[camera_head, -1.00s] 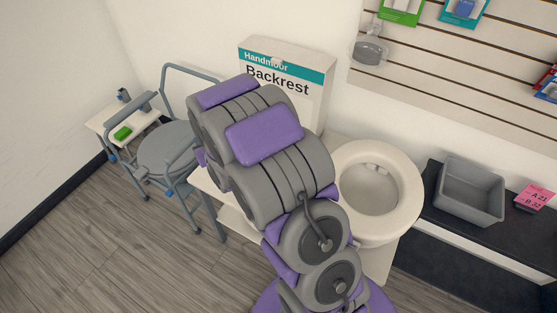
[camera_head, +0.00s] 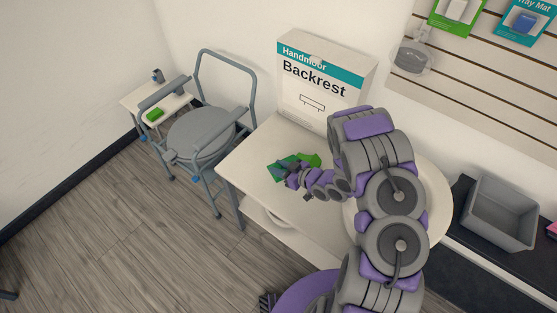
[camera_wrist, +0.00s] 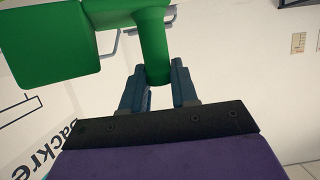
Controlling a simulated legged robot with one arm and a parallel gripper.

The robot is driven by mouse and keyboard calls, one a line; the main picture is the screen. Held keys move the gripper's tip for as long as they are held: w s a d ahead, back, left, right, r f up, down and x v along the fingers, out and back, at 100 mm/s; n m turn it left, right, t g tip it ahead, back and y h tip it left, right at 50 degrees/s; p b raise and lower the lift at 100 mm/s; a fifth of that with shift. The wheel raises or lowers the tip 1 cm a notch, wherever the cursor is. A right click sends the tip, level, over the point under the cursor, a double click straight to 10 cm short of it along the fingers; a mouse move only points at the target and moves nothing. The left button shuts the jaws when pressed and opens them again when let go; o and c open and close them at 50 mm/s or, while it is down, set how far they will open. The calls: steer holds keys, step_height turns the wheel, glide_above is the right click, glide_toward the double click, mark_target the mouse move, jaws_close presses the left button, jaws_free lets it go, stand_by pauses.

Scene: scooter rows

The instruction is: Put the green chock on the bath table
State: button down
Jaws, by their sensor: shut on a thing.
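The green chock (camera_head: 310,160) is at the end of my arm, over the white table (camera_head: 255,150) with the backrest box. In the wrist view the chock (camera_wrist: 45,42) has a broad block and a round stem, and the stem is between the two fingers of my gripper (camera_wrist: 159,72). My gripper (camera_head: 290,173) is shut on it. Whether the chock touches the table top below is unclear. A smaller white table (camera_head: 135,101) stands at the far left with a small green item (camera_head: 154,115) on it. No label shows which table is the bath table.
A grey commode chair (camera_head: 200,135) stands between the two tables. The backrest box (camera_head: 322,80) stands at the back of the nearer table. A raised toilet seat (camera_head: 436,190) is partly behind my arm. A grey bin (camera_head: 500,215) sits on a dark shelf at right.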

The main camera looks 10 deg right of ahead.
steer(key=shift+s+a+f+n, duration=0.2)
steer(key=shift+s+a+n, duration=0.1)
steer(key=shift+s+a, duration=0.1)
steer(key=shift+w+a+f+g+y, duration=0.15)
steer(key=shift+a+g+y, duration=0.1)
steer(key=shift+g+y, duration=0.05)
steer(key=w+a+f+b, duration=0.1)
steer(key=w+a, duration=0.1)
steer(key=w, duration=0.2)
steer(key=w+a+f+b, duration=0.1)
steer(key=w+a+f, duration=0.1)
steer(key=w+a, duration=0.1)
steer(key=w+a+f+b, duration=0.2)
steer(key=w, duration=0.4)
steer(key=shift+w+a, duration=0.1)
steer(key=shift+a, duration=0.2)
steer(key=shift+r, duration=0.1)
steer(key=c, duration=0.9)
jaws_free()
steer(key=shift+o, duration=0.2)
